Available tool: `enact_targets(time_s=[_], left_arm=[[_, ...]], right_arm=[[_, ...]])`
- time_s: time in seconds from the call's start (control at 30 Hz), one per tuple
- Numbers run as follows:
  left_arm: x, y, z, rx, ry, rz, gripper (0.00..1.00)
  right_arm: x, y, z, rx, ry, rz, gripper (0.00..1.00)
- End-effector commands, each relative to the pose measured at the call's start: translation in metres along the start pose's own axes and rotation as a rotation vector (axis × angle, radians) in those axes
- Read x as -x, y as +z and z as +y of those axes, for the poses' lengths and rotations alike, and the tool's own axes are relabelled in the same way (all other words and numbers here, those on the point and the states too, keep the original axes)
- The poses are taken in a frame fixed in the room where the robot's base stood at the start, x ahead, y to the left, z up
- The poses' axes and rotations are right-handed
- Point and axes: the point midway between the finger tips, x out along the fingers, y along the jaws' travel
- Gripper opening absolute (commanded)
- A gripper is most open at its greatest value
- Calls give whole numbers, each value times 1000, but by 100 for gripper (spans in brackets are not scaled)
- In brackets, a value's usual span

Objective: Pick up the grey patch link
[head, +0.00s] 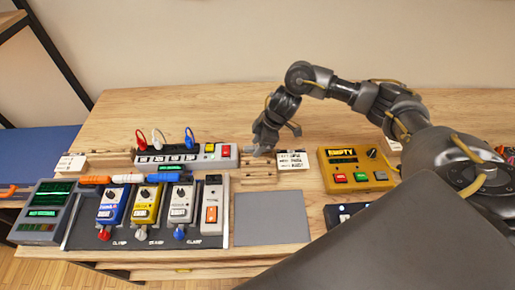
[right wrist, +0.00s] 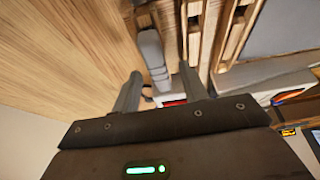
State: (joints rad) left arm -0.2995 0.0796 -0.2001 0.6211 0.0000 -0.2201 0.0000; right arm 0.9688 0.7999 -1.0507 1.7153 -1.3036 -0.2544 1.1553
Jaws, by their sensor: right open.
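The grey patch link (right wrist: 151,50) is a grey bar in the right wrist view, lying by a wooden rack (right wrist: 194,40). My right gripper (right wrist: 160,76) is open, and the link shows between the lines of its two fingers. The picture does not settle whether the fingers touch it. In the head view my right gripper (head: 272,137) hangs over the back of the wooden rack (head: 260,172), and the link there is mostly hidden or too small to make out. My left gripper is out of view.
Orange, white and blue links (head: 128,179) lie across several pedals (head: 148,203). A power strip (head: 186,157) with cables stands left of my right gripper. A white card (head: 292,160) and a yellow box (head: 356,169) are to the right. A grey mat (head: 271,218) is bare.

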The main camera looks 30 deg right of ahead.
Motion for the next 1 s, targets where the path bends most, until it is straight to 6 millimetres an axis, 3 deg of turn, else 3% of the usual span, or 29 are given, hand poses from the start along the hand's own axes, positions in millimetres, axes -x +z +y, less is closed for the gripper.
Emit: enact_targets(time_s=[0.83, 1.0], left_arm=[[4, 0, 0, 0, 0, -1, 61], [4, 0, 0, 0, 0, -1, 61]], right_arm=[[-4, 2, 0, -1, 0, 0, 44], [-4, 2, 0, -1, 0, 0, 21]])
